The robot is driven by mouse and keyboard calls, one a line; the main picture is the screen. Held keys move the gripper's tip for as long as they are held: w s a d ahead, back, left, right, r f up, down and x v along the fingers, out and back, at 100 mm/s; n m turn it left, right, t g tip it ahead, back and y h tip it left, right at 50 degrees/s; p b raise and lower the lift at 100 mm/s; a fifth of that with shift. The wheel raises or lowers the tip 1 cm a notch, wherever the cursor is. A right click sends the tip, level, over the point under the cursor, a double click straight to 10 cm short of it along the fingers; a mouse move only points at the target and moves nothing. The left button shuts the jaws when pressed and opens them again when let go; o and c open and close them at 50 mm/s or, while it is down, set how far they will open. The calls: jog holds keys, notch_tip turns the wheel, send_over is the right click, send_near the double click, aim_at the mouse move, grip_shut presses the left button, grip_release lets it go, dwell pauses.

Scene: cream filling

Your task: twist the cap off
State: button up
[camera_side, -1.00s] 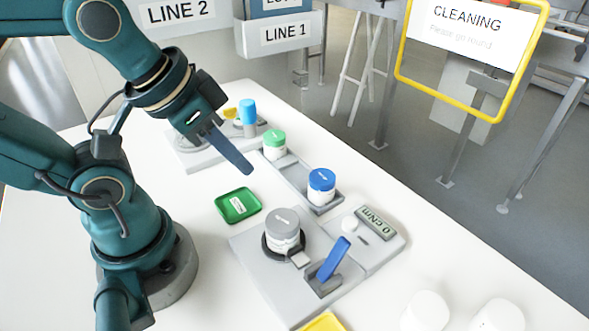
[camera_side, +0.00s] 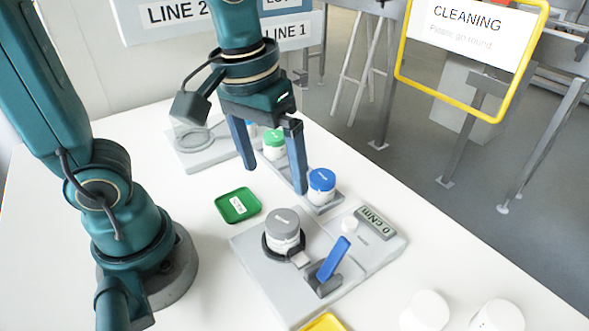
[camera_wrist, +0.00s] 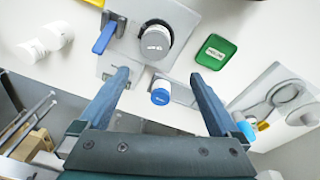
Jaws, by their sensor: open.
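A white jar with a grey cap (camera_side: 283,222) stands upright in a dark ring on a grey fixture plate (camera_side: 258,268). The jar's cap also shows in the wrist view (camera_wrist: 155,40). A blue lever (camera_side: 333,258) stands tilted beside the ring, and a display reading 0 cNm (camera_side: 376,222) sits on the plate. My gripper (camera_side: 275,180) is open and empty, pointing down above the table behind the jar. In the wrist view its fingers (camera_wrist: 165,98) spread on either side of a blue-capped jar (camera_wrist: 160,94), apart from the grey-capped one.
The blue-capped jar (camera_side: 321,186) and a green-capped jar (camera_side: 274,144) stand on a grey rack behind. A green tray (camera_side: 238,205) lies left of the fixture. White jars (camera_side: 428,308) and a yellow tray (camera_side: 325,323) are at the front.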

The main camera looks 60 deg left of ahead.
aim_at(283, 219)
jog(key=shift+w+d+f+g, duration=0.3)
jog(key=shift+d+f+g, duration=0.35)
jog(key=shift+f, duration=0.25)
jog(key=shift+d+f, duration=0.15)
jog(key=shift+f, duration=0.2)
jog(key=shift+s+d+f+m, duration=0.15)
jog(key=shift+f+m, duration=0.15)
jog(key=shift+f, duration=2.4)
jog(key=c, duration=1.4)
jog(key=o, duration=0.5)
jog(key=shift+c, duration=0.2)
jog(key=c, duration=0.4)
jog(key=n, duration=0.5)
jog(key=shift+n, duration=0.4)
